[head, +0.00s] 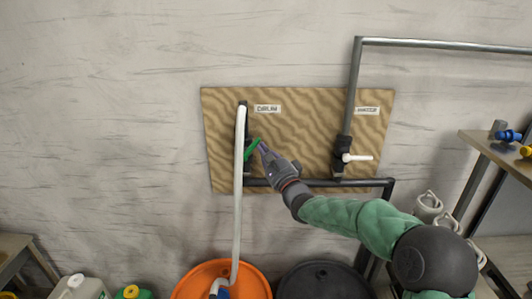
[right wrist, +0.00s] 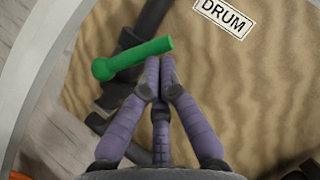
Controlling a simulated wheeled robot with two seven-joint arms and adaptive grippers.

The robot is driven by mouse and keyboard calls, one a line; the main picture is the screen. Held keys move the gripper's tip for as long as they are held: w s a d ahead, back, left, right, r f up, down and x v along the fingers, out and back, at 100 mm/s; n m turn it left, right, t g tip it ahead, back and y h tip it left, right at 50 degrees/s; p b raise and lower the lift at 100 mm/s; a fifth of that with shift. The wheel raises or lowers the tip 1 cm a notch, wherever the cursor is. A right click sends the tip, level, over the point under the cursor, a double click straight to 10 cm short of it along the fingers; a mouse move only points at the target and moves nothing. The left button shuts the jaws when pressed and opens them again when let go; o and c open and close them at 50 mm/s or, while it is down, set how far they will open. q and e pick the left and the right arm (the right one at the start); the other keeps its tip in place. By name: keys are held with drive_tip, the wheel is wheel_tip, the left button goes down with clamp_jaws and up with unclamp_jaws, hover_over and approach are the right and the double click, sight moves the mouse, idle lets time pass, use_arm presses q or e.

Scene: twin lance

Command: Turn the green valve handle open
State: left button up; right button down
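The green valve handle (head: 251,150) is on the wooden board, beside the pale hose under the DRUM label. In the right wrist view the green handle (right wrist: 138,56) slants up to the right, its rounded end at the left. My right gripper (head: 262,146) is just right of the handle in the head view. In the right wrist view its purple fingers (right wrist: 160,68) are drawn together, with the tips at the handle's right end. The handle is not seen between the fingers; whether they touch it I cannot tell. My left gripper is not in view.
The wooden board (head: 300,110) on the wall carries dark pipes (head: 350,100) and a white-handled valve (head: 357,157) at the right. The pale hose (head: 239,190) drops to an orange drum (head: 190,285). A black drum (head: 322,282) stands beside it. A shelf (head: 500,165) is at the right.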

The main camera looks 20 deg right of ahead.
sight(255, 142)
drive_tip(key=n, duration=0.1)
drive_tip(key=r+n+g+p, duration=0.1)
drive_tip(key=a+r+n+y+p, duration=0.1)
drive_tip(key=shift+w+r+g, duration=0.1)
drive_tip(key=shift+w+g, duration=0.15)
drive_tip(key=shift+g, duration=0.05)
drive_tip(key=shift+w+a+r+n+g+p, duration=0.25)
drive_tip(key=shift+a+n+g+p, duration=0.3)
drive_tip(key=shift+n+p, duration=0.4)
drive_tip(key=shift+w+a+r+p, duration=0.1)
drive_tip(key=shift+a+p, duration=0.15)
drive_tip(key=shift+p, duration=0.05)
drive_tip(key=shift+a, duration=0.1)
